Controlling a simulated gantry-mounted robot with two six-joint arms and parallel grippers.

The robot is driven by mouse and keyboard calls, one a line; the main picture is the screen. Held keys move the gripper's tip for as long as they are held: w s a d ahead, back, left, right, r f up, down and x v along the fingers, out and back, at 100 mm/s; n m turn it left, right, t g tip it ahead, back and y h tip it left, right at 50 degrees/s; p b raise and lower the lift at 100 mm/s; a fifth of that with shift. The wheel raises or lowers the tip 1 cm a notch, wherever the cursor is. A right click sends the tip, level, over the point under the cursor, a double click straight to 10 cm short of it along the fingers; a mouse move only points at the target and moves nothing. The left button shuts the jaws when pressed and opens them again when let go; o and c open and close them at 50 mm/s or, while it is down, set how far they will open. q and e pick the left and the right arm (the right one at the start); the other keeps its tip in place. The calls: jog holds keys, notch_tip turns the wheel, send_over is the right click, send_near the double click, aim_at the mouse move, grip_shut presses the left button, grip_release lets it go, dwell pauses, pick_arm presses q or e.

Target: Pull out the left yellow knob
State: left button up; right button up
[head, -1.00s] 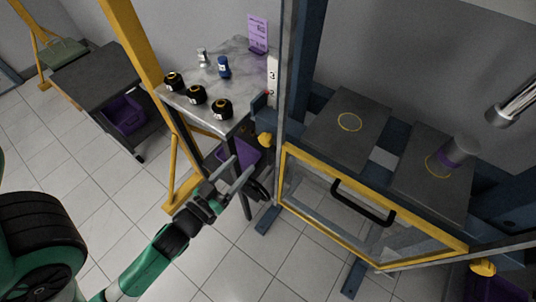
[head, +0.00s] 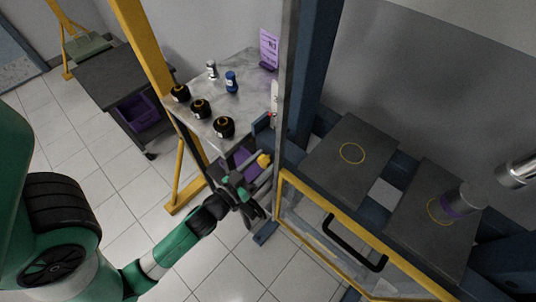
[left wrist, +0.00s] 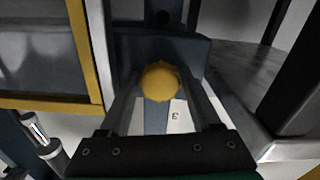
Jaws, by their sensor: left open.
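The left yellow knob (head: 263,160) sits on the blue frame just left of the yellow-edged guard door. In the left wrist view the knob (left wrist: 160,82) is round and ridged, centred ahead of my left gripper (left wrist: 160,95). The two open fingers stand one on each side of it, with visible gaps, so they do not look closed on it. In the head view my left gripper (head: 252,172) reaches the knob from the lower left and hides part of its surroundings. My right gripper is not in view.
The guard door (head: 350,245) with a black handle (head: 352,243) is right of the knob. A grey upright post (head: 288,80) rises close by. A marble-topped table (head: 225,105) with several black round parts stands left. A purple bin (head: 240,157) is below it.

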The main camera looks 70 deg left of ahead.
pick_arm(q)
jog(key=shift+s, duration=0.15)
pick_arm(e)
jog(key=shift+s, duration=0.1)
pick_arm(q)
jog(key=shift+c, duration=0.7)
grip_shut()
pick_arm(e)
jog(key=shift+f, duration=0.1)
